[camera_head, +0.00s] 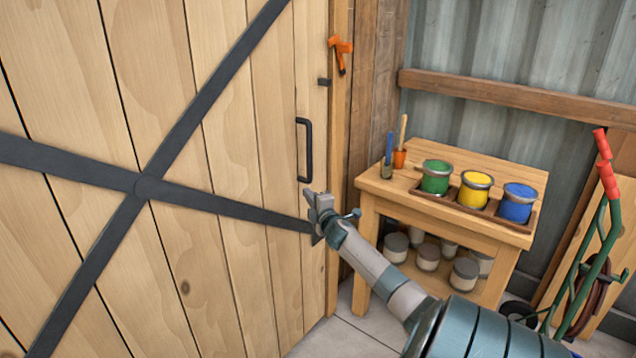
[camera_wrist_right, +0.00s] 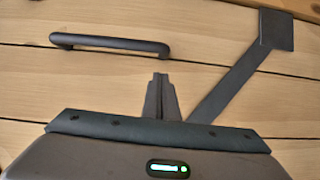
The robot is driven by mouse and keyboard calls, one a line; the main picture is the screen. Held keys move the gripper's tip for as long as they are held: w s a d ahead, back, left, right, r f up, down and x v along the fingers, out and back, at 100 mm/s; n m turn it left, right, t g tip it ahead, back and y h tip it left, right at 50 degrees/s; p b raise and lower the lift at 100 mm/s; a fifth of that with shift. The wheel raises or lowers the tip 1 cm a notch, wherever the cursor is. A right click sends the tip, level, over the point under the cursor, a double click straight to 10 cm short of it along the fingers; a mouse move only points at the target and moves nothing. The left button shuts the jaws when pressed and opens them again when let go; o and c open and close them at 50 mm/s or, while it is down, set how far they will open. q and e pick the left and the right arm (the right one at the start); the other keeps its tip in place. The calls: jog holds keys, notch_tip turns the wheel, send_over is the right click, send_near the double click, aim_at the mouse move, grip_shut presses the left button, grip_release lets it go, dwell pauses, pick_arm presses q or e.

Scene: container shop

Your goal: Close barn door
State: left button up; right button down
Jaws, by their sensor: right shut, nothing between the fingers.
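The barn door (camera_head: 225,150) is light vertical planks with a dark metal X brace (camera_head: 140,187). It fills the left half of the head view, its right edge by the wooden post (camera_head: 340,110). A black bar handle (camera_head: 304,150) stands near that edge. My right gripper (camera_head: 315,200) is shut and empty, just below the handle and close to the door face. In the right wrist view the fingers (camera_wrist_right: 160,82) are together, and the handle (camera_wrist_right: 110,43) lies beyond them to the upper left, apart from them. I cannot tell whether the fingers touch the door. My left gripper is not in view.
A wooden workbench (camera_head: 470,160) with green (camera_head: 436,176), yellow (camera_head: 474,189) and blue (camera_head: 517,203) paint cans stands right of the door. Several smaller cans sit on its lower shelf. A green hand truck (camera_head: 590,260) is at far right. An orange hook (camera_head: 341,50) is on the post.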

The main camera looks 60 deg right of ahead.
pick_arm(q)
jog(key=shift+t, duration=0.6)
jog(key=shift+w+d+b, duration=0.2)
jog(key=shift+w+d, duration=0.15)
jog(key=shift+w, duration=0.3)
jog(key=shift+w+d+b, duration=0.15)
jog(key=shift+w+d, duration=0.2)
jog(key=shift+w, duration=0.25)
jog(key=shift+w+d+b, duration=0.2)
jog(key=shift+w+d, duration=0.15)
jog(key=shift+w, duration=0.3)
pick_arm(e)
jog(key=v, duration=0.8)
jog(key=shift+a, duration=0.1)
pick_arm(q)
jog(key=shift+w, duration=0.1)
